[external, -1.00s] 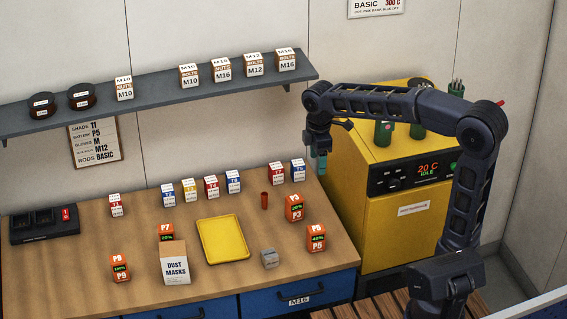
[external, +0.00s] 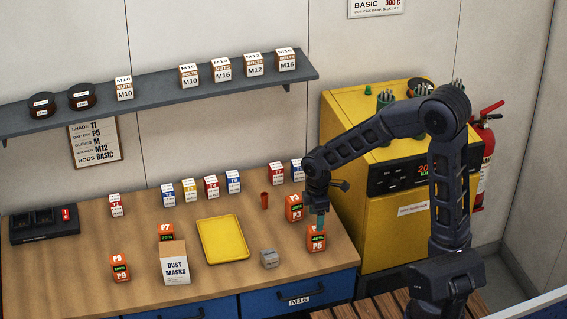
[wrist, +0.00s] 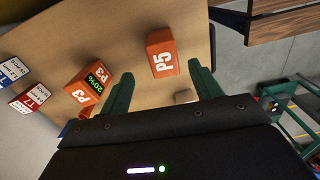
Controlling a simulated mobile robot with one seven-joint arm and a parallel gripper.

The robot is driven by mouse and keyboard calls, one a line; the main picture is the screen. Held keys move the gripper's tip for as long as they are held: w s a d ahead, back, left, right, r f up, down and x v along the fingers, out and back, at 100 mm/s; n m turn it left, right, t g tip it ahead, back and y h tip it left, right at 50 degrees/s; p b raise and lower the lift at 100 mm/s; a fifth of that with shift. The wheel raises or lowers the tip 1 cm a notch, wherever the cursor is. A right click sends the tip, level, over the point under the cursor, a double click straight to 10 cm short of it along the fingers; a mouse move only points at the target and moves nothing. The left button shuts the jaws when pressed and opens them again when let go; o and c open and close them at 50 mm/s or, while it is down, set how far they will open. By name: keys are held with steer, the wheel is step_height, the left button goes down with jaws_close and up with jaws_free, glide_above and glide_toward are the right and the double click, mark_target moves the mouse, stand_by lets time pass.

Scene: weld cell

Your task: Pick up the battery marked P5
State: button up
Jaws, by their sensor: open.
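The orange battery marked P5 (external: 316,239) stands upright on the bench near its front right edge. In the wrist view, the P5 battery (wrist: 162,54) shows its marked top, ahead of and between the two green fingers. My gripper (external: 319,221) is just above the battery in the external view and seems apart from it. In the wrist view my gripper (wrist: 160,85) is open, with nothing between its fingers.
The orange P3 battery (external: 294,207) stands close behind P5; it also shows in the wrist view (wrist: 88,90). A grey block (external: 270,258) and a yellow tray (external: 222,240) lie to the left. The yellow machine (external: 385,200) stands right of the bench.

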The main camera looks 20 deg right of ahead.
mark_target(316, 236)
steer(key=shift+s+f, duration=0.15)
steer(key=shift+f, duration=2.2)
steer(key=shift+s+f, duration=0.1)
steer(key=shift+f, duration=2.2)
steer(key=shift+c, duration=0.2)
steer(key=c, duration=1.2)
steer(key=shift+c, duration=0.2)
steer(key=shift+r, duration=0.2)
